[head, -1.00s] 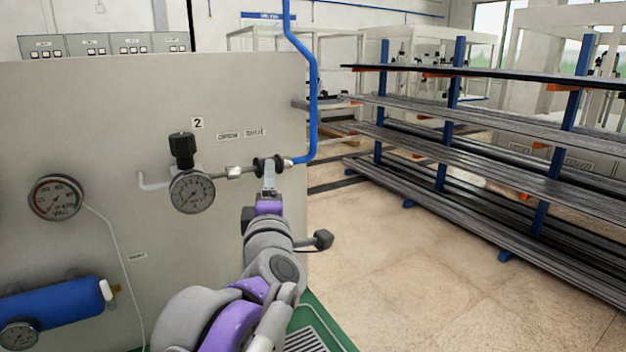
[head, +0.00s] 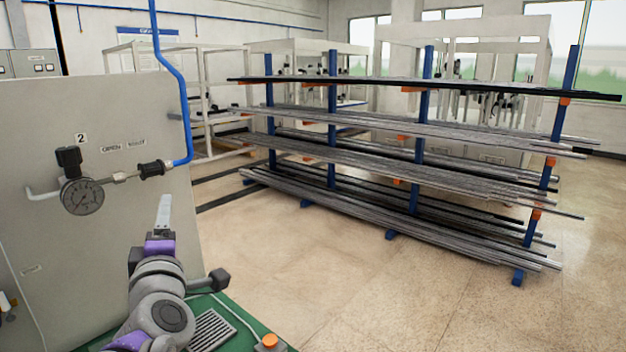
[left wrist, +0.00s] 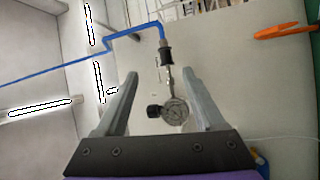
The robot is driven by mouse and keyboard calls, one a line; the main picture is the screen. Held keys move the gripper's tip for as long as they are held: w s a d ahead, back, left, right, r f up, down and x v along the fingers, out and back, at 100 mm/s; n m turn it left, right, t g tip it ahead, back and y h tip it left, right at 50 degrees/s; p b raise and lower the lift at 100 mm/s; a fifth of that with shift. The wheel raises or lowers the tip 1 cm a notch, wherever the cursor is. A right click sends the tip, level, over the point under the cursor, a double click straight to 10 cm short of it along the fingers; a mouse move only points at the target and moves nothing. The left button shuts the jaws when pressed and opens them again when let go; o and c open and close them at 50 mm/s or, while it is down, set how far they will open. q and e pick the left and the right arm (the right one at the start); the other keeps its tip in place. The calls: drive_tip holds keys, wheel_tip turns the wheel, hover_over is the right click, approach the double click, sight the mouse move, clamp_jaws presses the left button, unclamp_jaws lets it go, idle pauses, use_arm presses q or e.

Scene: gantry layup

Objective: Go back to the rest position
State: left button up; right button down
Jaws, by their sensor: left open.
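My left gripper (head: 163,212) is in front of the grey panel's right edge, below the blue hose and its black coupling. In the left wrist view its two fingers (left wrist: 160,95) are apart with nothing held between them. The coupling (left wrist: 166,52) and the round gauge (left wrist: 175,111) show beyond the fingers, apart from them. My right gripper is in neither view.
The grey panel (head: 95,235) carries the gauge, a black knob and the blue hose (head: 172,75). A rack of long metal bars (head: 400,170) stands to the right. The tan floor (head: 330,285) in front of it is clear.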

use_arm(q)
drive_tip(key=s+d+f+m+g+h+p, duration=0.2)
drive_tip(key=d+f+m+h, duration=0.2)
drive_tip(key=f+m, duration=0.3)
drive_tip(key=s+d+f+m+g+h+p, duration=0.2)
drive_tip(key=d+f+m+h, duration=0.25)
drive_tip(key=f, duration=0.35)
drive_tip(key=s+a+f+m+g+y+p, duration=0.1)
drive_tip(key=s+f+m+g, duration=0.7)
drive_tip(key=s+f, duration=1.1)
drive_tip(key=shift+s+a+f+g+y+p, duration=0.15)
drive_tip(key=shift+a+f+g+y+p, duration=0.25)
drive_tip(key=shift+p, duration=0.6)
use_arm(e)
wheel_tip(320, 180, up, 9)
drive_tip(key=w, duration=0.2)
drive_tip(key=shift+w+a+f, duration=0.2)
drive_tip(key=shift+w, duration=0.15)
